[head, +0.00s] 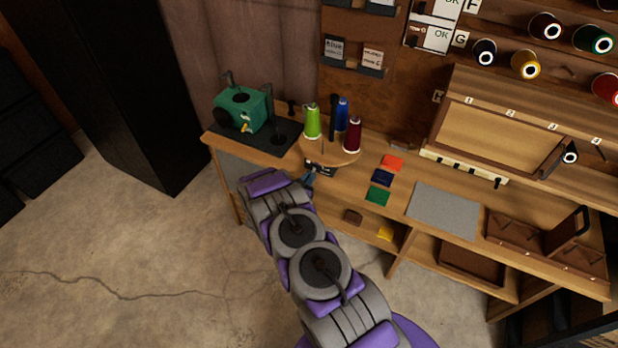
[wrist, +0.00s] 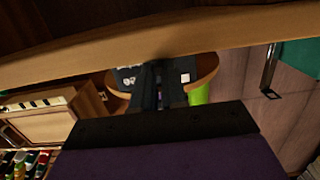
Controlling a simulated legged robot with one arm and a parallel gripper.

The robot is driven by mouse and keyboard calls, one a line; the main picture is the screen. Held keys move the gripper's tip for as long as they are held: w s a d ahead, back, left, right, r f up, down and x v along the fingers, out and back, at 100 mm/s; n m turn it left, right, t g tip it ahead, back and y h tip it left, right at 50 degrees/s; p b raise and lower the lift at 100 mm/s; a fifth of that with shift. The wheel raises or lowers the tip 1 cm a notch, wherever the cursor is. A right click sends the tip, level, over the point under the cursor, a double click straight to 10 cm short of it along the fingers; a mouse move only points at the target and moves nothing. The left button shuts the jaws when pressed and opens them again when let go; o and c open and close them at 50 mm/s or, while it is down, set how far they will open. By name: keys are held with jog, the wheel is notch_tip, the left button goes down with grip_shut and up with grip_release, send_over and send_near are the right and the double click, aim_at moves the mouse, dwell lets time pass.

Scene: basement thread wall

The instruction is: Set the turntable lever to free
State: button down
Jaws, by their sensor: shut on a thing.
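The round wooden turntable (head: 345,157) stands on the bench and carries a lime green spool (head: 312,121), a blue spool (head: 342,114) and a dark red spool (head: 353,134). A dark plate (head: 326,170) with white markings sits at its front edge. In the wrist view, the turntable's wood (wrist: 208,66) shows behind this plate (wrist: 126,75), with markings on both sides of my fingers. My gripper (head: 311,176) is at the plate, its fingers (wrist: 160,72) shut on the lever. The fingers hide the lever, so its setting cannot be read.
A green machine (head: 244,110) on a dark mat stands left of the turntable. Red, blue and green cloth squares (head: 377,196) and a grey mat (head: 444,211) lie to the right. The bench edge (wrist: 230,27) crosses close to my gripper. The floor at left is clear.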

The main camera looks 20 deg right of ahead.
aim_at(313, 169)
notch_tip(313, 169, up, 2)
jog(key=shift+g+y+p, duration=0.8)
jog(key=shift+y+p, duration=0.2)
jog(key=shift+p, duration=0.2)
jog(key=r+g+y+p, duration=0.1)
jog(key=p, duration=0.2)
jog(key=shift+w+r+y, duration=0.2)
jog(key=shift+y, duration=0.2)
jog(key=g+y+p, duration=0.1)
jog(key=p, duration=0.1)
jog(key=shift+d+r+p, duration=0.15)
jog(key=shift+r+p, duration=0.05)
jog(key=shift+p, duration=0.1)
jog(key=p, duration=0.1)
jog(key=g+y+p, duration=0.1)
jog(key=p, duration=0.3)
jog(key=shift+w+d+r+g+y, duration=0.2)
jog(key=shift+d+r+g+y, duration=0.1)
jog(key=shift+y, duration=0.1)
jog(key=shift+a+f+p, duration=0.1)
jog(key=shift+f+p, duration=0.05)
jog(key=shift+p, duration=0.35)
jog(key=c, duration=1.2)
grip_release()
jog(key=shift+f, duration=0.1)
jog(key=shift+o, duration=0.2)
